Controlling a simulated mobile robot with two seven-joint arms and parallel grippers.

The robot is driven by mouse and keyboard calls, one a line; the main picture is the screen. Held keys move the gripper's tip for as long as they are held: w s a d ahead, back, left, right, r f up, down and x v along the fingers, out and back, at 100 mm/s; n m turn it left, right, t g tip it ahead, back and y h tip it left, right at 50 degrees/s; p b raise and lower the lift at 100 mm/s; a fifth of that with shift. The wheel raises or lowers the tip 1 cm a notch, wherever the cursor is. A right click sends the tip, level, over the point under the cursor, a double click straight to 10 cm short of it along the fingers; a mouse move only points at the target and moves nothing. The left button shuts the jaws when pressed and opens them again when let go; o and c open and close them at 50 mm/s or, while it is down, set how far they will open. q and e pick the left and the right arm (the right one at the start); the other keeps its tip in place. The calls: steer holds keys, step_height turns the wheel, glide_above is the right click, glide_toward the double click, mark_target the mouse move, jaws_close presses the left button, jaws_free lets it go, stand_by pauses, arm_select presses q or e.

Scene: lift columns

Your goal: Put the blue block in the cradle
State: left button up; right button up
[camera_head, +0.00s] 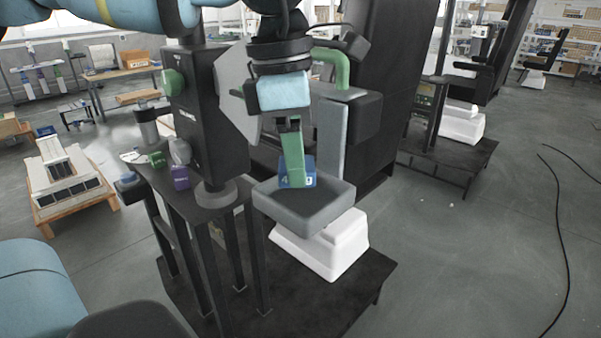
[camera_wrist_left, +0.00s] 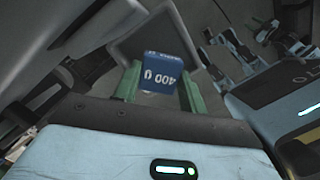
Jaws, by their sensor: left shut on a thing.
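The blue block (camera_head: 309,171) has white print and sits between the green fingers of my left gripper (camera_head: 296,182). In the left wrist view the block (camera_wrist_left: 165,73) shows between both fingers (camera_wrist_left: 158,92), which are shut on it. The block is over the grey, shallow, tray-like cradle (camera_head: 320,211), near its middle. The cradle also shows behind the block in the left wrist view (camera_wrist_left: 178,32). I cannot tell whether the block's underside touches the cradle. The near finger hides part of the block in the head view. My right gripper is not in view.
A black upright column (camera_head: 203,120) rises close to the left of my gripper. A white base (camera_head: 325,250) is below the cradle. Open floor lies right.

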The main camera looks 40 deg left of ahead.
arm_select(q)
steer(key=shift+w, duration=0.15)
steer(key=shift+w+d, duration=0.2)
steer(key=shift+w, duration=0.1)
steer(key=shift+f+p, duration=0.3)
steer(key=shift+f, duration=1.45)
steer(key=shift+f, duration=0.25)
steer(key=o, duration=1.2)
steer(key=shift+o, duration=0.2)
steer(key=shift+r, duration=0.15)
steer(key=r, duration=0.8)
steer(key=s+a+r, duration=0.1)
steer(key=r, duration=0.3)
steer(key=shift+a, duration=0.1)
